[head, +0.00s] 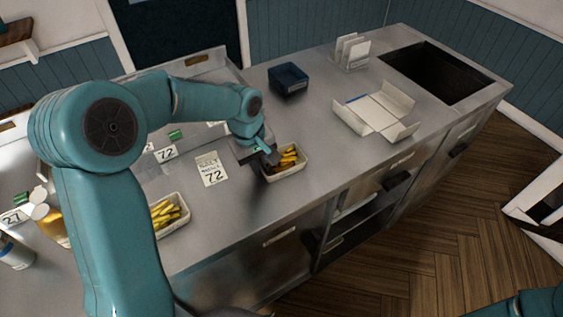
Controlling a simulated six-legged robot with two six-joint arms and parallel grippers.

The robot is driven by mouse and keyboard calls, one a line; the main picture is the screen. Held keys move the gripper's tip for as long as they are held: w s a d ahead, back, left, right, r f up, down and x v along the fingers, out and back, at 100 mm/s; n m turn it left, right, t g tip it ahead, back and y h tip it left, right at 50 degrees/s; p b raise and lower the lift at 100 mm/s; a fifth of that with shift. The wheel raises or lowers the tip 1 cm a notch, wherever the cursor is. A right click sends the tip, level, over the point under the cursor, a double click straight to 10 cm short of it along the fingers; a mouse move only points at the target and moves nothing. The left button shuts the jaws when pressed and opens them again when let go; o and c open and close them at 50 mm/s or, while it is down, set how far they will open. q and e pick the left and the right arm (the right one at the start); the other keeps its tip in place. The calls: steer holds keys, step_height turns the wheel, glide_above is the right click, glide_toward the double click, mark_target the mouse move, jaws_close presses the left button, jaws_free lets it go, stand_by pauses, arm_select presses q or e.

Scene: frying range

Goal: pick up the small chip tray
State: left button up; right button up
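A small pale chip tray (297,168) with golden chips sits on the steel counter, near its front edge. My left gripper (266,161) points down at this tray's left side and covers that end of it. I cannot tell whether the fingers touch the rim or how far apart they are. A second pale tray (175,222) with yellow chips stands further left, partly hidden behind my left arm. My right gripper is out of view; only a bit of my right arm shows at the bottom right corner.
A dark blue box (289,80), an unfolded white carton (376,113) and a rack of white cards (351,52) stand to the right on the counter. Bottles (50,222) stand far left. The counter right of the tray is clear.

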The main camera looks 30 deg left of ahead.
arm_select(q)
steer(key=shift+s, duration=0.1)
jaws_close()
stand_by(1.3)
